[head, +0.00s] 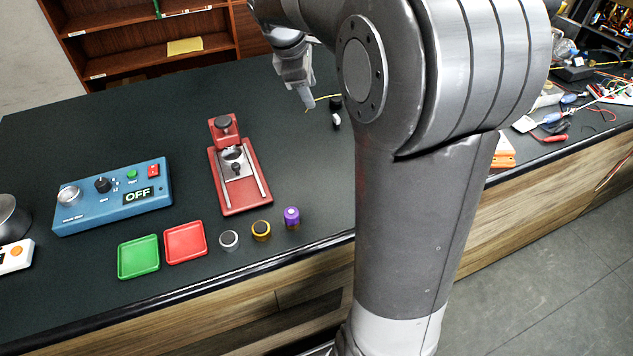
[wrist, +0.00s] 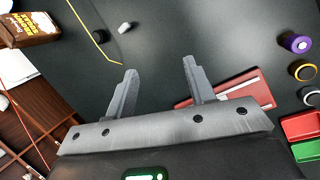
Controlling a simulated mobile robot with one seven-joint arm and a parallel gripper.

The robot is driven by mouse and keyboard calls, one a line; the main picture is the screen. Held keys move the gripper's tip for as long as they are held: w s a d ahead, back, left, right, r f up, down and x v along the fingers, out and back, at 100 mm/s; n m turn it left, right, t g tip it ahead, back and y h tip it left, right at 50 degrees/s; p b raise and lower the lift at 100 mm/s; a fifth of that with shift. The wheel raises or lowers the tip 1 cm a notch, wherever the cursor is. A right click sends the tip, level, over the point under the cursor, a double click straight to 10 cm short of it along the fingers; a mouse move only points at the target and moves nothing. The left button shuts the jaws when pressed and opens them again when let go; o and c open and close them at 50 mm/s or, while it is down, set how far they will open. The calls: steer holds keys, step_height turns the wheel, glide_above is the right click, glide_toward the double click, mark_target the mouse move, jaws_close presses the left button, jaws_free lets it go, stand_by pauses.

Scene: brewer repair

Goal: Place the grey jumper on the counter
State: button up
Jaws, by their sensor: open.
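A small light-grey piece that looks like the grey jumper (head: 336,120) lies on the dark counter (head: 60,130), close to a black knob-like part (head: 335,103) and a thin yellow wire (head: 321,98). The grey jumper (wrist: 124,27) also shows in the wrist view, beyond the fingertips and apart from them. My gripper (wrist: 160,68) is open, with nothing between its fingers. In the head view my gripper (head: 306,96) is over the counter, left of the jumper, and my arm covers much of the counter's right side.
A red device (head: 238,170), a blue control box (head: 112,197) reading OFF, green (head: 138,257) and red (head: 185,243) trays, and several small knobs stand left. A brown packet (wrist: 28,28) shows in the wrist view. Tools and wires clutter the far right. Counter around the jumper is mostly clear.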

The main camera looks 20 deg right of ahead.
steer(key=s+a+m+t+y, duration=0.1)
steer(key=s+a+m, duration=0.2)
steer(key=s, duration=0.5)
steer(key=s+a+f+m+t+y, duration=0.1)
steer(key=s+a+m, duration=0.2)
steer(key=s, duration=0.6)
steer(key=s+a+f+m+t+y, duration=0.1)
steer(key=s+a+m+t, duration=0.1)
steer(key=s+m, duration=0.4)
steer(key=s+a, duration=0.1)
steer(key=s, duration=0.2)
steer(key=shift+s+m+y, duration=0.25)
steer(key=shift+m+y, duration=0.15)
